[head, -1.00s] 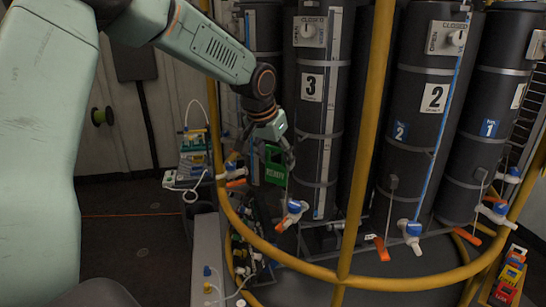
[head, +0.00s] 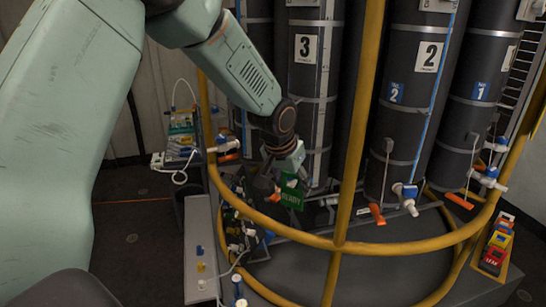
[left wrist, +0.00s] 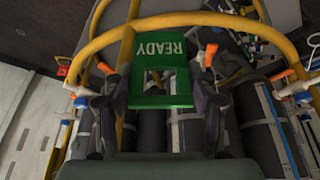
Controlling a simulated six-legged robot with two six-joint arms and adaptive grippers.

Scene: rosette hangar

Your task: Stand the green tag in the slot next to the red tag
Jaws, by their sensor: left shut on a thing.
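My left gripper (head: 284,172) is shut on the green tag (head: 291,192), which reads "READY". It holds the tag in the air inside the yellow rail, in front of the cylinder marked 3. In the left wrist view the green tag (left wrist: 160,65) sits between both fingers, its text upside down and a window cut in it. The red tag (head: 491,264) stands at the near end of a row of coloured tags at the right, well away from the gripper. The slot beside it cannot be made out. My right gripper is out of view.
A yellow hoop rail (head: 300,240) with an upright post (head: 352,150) lies between the held tag and the tag row. Dark cylinders (head: 420,90) with orange-handled valves (head: 376,213) stand behind. A grey bench (head: 199,250) is at the left.

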